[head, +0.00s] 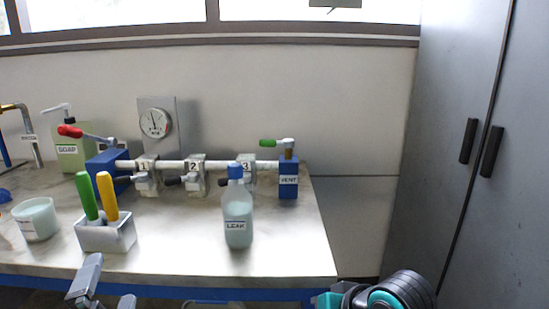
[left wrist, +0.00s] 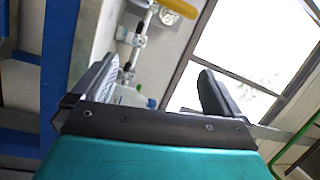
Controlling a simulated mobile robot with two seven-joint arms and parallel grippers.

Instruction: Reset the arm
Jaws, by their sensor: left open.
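My left gripper (head: 105,291) is low in the head view, in front of the bench edge. In the left wrist view its two fingers (left wrist: 158,84) stand wide apart with nothing held between them; the gripper is open. Beyond the fingers, the bench items and a clear bottle with a blue cap show tilted and small. A teal and black part of my own body (head: 385,292) shows at the bottom right of the head view. My right gripper is not seen.
The bench (head: 180,262) holds a LEAK bottle (head: 237,215), a white holder (head: 105,236) with green and yellow handles, a white cup (head: 36,219), and a pipe (head: 222,166) with valves. SOAP bottle (head: 72,148) stands behind. Grey cabinet (head: 455,80) is at right.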

